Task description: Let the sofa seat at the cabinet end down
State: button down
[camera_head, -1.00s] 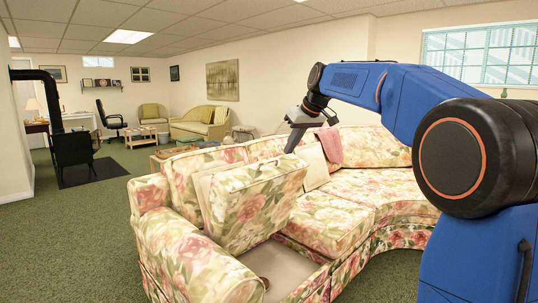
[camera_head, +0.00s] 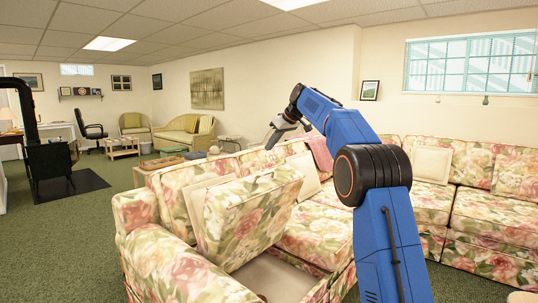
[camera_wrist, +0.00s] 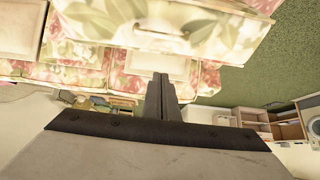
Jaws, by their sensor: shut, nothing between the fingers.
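The floral sofa (camera_head: 170,262) curves across the head view. The seat (camera_head: 250,210) at its near left end is tilted up, leaning toward the backrest. Below it a pale open space (camera_head: 275,275) shows in the sofa base. My gripper (camera_head: 271,147) is shut and empty, above and beyond the raised seat, near the top of the sofa back. In the wrist view my shut fingers (camera_wrist: 161,92) point toward floral upholstery (camera_wrist: 85,75) with pale panels. No contact with the seat is visible. I cannot make out a cabinet beside the raised seat in the head view.
A pink cloth (camera_head: 321,153) hangs over the sofa back. A dark stove (camera_head: 48,160) stands at the left on a dark mat. Open shelves (camera_wrist: 265,122) show in the wrist view. Green carpet (camera_head: 70,240) is clear to the left of the sofa.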

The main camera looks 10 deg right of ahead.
send_over(265, 174)
jog(key=w+a, duration=0.1)
jog(key=w, duration=0.1)
notch_tip(265, 174, down, 7)
jog(key=shift+f, duration=0.2)
jog(key=shift+s+d+f, duration=0.3)
jog(key=shift+s+f, duration=0.2)
jog(key=shift+f, duration=0.2)
jog(key=shift+s+d+f, duration=0.3)
jog(key=shift+s+f, duration=0.15)
jog(key=shift+f, duration=0.25)
